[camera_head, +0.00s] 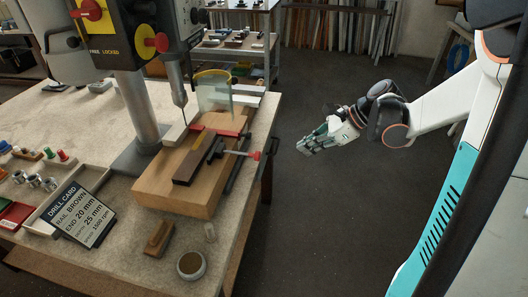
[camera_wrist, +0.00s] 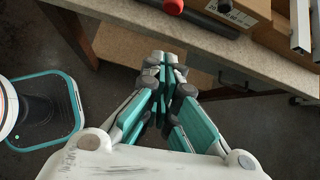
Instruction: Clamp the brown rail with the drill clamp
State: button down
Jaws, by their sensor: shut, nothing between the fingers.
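The brown rail (camera_head: 194,160) is a dark bar lying on the wooden block of the drill press, below the drill bit. The drill clamp (camera_head: 240,153) is beside it, with a dark arm and a red handle (camera_head: 256,155) sticking out to the right past the block. Whether the clamp's arm touches the rail is hard to tell. My gripper (camera_head: 303,148) is in the air right of the table, apart from the handle. In the wrist view its fingers (camera_wrist: 166,62) are together and empty. A red knob (camera_wrist: 174,5), likely the clamp handle, shows at the top edge there.
The drill press (camera_head: 130,80) stands behind the block with a clear guard (camera_head: 213,92). A drill card (camera_head: 77,213), a small wooden block (camera_head: 158,238) and a round cup (camera_head: 191,265) are on the table (camera_head: 120,200). The floor right of the table is free.

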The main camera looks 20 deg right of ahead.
aim_at(246, 154)
jog(key=w+a+f+m+b, duration=0.1)
jog(key=w+a+f+b, duration=0.3)
jog(key=a, duration=0.5)
jog(key=shift+w+f+m+y, duration=0.3)
jog(key=shift+w+f, duration=0.35)
jog(key=shift+f, duration=0.6)
jog(key=w+a, duration=0.1)
jog(key=a, duration=0.1)
jog(key=w+a, duration=0.1)
jog(key=a, duration=0.1)
jog(key=w+a, duration=0.2)
jog(key=a, duration=0.1)
jog(key=shift+w+a, duration=0.1)
